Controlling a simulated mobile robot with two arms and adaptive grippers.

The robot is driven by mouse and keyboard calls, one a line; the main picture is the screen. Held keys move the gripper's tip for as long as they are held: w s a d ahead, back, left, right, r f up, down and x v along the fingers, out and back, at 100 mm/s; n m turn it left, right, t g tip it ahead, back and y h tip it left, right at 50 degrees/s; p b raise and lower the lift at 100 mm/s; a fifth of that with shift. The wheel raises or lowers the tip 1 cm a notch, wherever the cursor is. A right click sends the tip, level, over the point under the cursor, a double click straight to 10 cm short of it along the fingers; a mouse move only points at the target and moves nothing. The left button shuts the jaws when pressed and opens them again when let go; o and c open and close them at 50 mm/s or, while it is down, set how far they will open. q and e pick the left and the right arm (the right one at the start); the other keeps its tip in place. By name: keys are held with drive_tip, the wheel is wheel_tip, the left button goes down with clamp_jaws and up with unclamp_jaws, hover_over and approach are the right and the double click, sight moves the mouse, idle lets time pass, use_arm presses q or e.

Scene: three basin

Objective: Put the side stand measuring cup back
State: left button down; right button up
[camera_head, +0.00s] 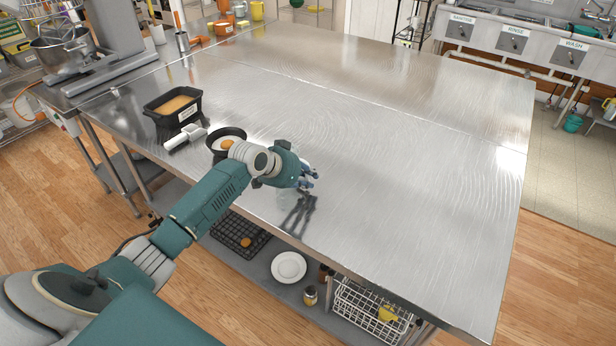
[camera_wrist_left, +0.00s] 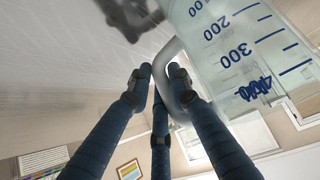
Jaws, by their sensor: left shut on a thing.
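My left gripper (camera_head: 304,180) is above the near part of the steel table (camera_head: 400,180). In the left wrist view its fingers (camera_wrist_left: 161,76) are shut on the handle of a clear measuring cup (camera_wrist_left: 235,45) with blue markings. The cup appears upside down in that view, with its body right of the fingers. In the head view the clear cup is hard to make out beside the gripper, and a dark shadow falls on the table below it. My right gripper is not in view.
A black bin (camera_head: 172,107), a white scoop (camera_head: 184,138) and a black bowl (camera_head: 221,134) stand left of my gripper. A mixer (camera_head: 85,45) is at the back left. The table's middle and right are clear. A plate (camera_head: 289,267) and wire basket (camera_head: 367,311) sit on the shelf below.

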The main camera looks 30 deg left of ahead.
use_arm(q)
drive_tip(key=shift+r, duration=0.1)
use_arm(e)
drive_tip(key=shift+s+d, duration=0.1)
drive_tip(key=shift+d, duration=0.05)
use_arm(q)
drive_tip(key=c, duration=2)
unclamp_jaws()
drive_tip(key=shift+f, duration=0.25)
drive_tip(key=o, duration=0.4)
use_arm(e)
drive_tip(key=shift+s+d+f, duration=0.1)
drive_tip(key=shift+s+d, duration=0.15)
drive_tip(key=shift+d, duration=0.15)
use_arm(q)
drive_tip(key=shift+o, duration=0.2)
drive_tip(key=shift+r, duration=0.15)
drive_tip(key=shift+s+r, duration=0.15)
drive_tip(key=shift+r, duration=0.05)
drive_tip(key=b+v, duration=0.2)
drive_tip(key=v, duration=0.9)
drive_tip(key=shift+s+r, duration=0.25)
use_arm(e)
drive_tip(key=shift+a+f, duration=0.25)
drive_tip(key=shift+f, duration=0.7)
